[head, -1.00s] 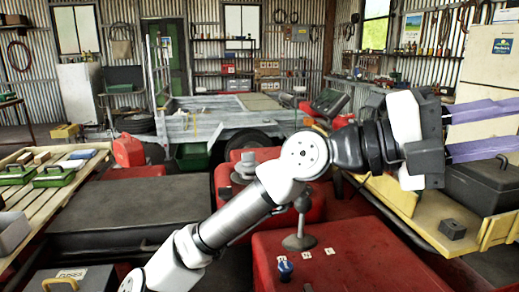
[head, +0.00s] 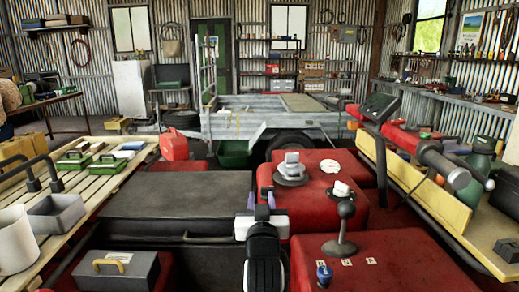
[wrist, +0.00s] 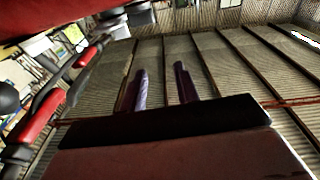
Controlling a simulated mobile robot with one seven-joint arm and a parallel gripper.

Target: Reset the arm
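My gripper (head: 261,198) shows low in the middle of the head view, above the red bodywork and pointing away from the camera. Its white and black wrist parts stand in front of the dark grey seat or box edge and the red body. In the wrist view my gripper (wrist: 160,72) has two purple fingers with a clear gap between them. Nothing is between the fingers. Behind them is a ribbed, corrugated surface. Most of the arm is below the head view's lower edge.
A grey mount (head: 291,169) and a gear lever (head: 345,225) rise from the red body at right. A slatted wooden rack (head: 105,185) with green boxes is at left. A yellow-edged bench (head: 425,190) is at right. A trailer (head: 245,120) stands behind.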

